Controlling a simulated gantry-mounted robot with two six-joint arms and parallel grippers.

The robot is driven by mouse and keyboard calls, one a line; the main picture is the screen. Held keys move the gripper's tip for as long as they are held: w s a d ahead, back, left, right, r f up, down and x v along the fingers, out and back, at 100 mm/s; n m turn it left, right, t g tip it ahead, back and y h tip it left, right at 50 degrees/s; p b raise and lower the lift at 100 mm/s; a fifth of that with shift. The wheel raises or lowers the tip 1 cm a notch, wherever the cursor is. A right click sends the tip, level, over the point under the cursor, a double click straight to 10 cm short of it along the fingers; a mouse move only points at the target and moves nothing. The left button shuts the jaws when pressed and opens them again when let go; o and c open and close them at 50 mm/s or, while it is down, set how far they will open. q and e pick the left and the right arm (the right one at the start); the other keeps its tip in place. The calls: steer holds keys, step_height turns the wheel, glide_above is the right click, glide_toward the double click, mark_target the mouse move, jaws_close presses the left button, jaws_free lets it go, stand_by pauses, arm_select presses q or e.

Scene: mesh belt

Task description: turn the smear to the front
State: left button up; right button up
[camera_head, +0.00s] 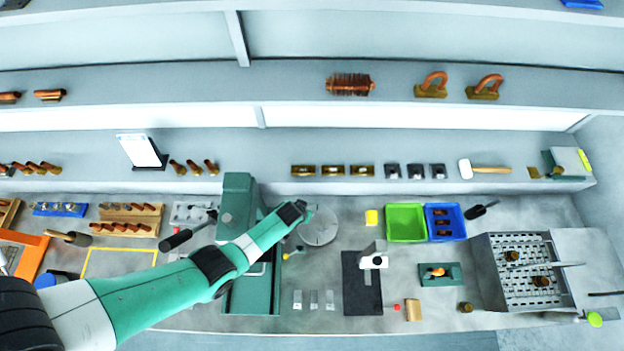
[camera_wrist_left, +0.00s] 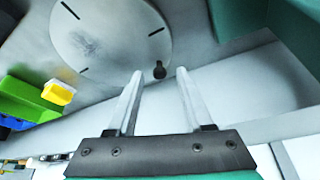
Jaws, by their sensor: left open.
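A round pale grey disc (camera_head: 320,229) lies on the bench, partly hidden by my left arm in the head view. In the left wrist view the disc (camera_wrist_left: 117,22) has short dark marks near its edge and a faint grey smear (camera_wrist_left: 87,44). A small dark knob (camera_wrist_left: 159,70) is at its rim. My left gripper (camera_head: 304,210) is over the disc's left side. In the wrist view its two fingers (camera_wrist_left: 159,75) are open, with the knob appearing between the tips; contact cannot be told. The smear is not clear in the head view. My right gripper is not in view.
A green press-like machine (camera_head: 238,195) stands left of the disc. A dark plate (camera_head: 357,296) lies in front. Bare bench surrounds the disc's right side.

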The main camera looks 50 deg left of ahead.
arm_select(q)
steer(key=shift+f, duration=0.15)
steer(key=shift+c, duration=0.3)
jaws_close()
stand_by(1.1)
